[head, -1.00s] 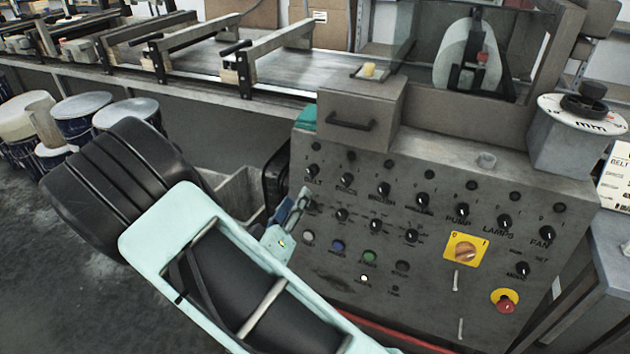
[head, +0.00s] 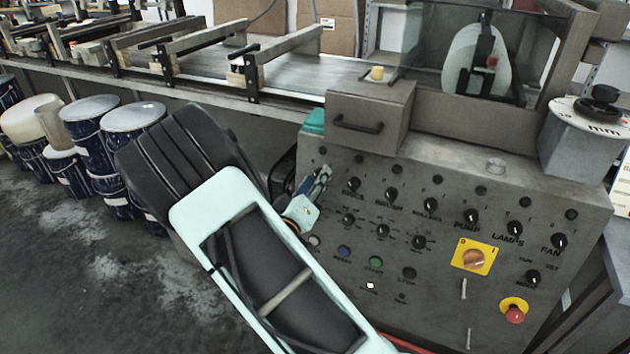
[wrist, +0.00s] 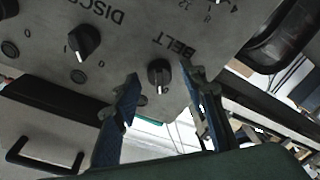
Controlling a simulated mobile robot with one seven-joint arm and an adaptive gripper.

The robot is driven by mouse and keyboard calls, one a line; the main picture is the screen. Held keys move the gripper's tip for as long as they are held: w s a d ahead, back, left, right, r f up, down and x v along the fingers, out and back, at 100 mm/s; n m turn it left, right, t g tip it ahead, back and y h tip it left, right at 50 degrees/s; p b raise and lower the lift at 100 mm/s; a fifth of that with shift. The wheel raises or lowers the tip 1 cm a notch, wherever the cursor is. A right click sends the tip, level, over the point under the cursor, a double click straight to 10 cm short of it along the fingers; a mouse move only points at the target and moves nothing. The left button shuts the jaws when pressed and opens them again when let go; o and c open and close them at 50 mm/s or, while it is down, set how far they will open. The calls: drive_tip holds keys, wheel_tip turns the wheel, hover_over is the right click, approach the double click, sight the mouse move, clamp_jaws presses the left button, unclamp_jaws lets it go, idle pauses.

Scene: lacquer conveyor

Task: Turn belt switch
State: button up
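The belt switch (wrist: 159,74) is a black rotary knob with a white mark, beside the printed word BELT on the grey control panel (head: 450,290). In the wrist view it shows between the tips of my gripper's two blue fingers (wrist: 161,80). The fingers are apart, with a gap on both sides of the knob; whether they reach its depth is unclear. In the head view my gripper (head: 322,178) is at the panel's upper left and hides the belt switch.
The disc knob (wrist: 83,41) is the neighbour of the belt switch. More knobs, coloured buttons, a yellow main switch (head: 474,258) and a red emergency stop (head: 514,312) fill the panel. A drawer-like box with a black handle (head: 357,125) juts out above. Blue drums (head: 97,130) stand at left.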

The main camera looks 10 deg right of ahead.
clamp_jaws()
drive_tip(key=shift+f+m, duration=0.1)
drive_tip(key=shift+m, duration=0.2)
drive_tip(key=m+h+b, duration=0.1)
drive_tip(key=m+b, duration=0.1)
drive_tip(key=m, duration=0.2)
drive_tip(key=m+g+h+b, duration=0.1)
drive_tip(key=m+b, duration=0.1)
drive_tip(key=m, duration=0.3)
drive_tip(key=m+g+b, duration=0.1)
drive_tip(key=m+b, duration=0.1)
drive_tip(key=m, duration=0.2)
drive_tip(key=shift+w+a+h+b, duration=0.1)
drive_tip(key=shift+a+h+b, duration=0.1)
drive_tip(key=shift+h+b, duration=0.2)
drive_tip(key=shift+m, duration=0.4)
drive_tip(key=shift+o, duration=0.3)
unclamp_jaws()
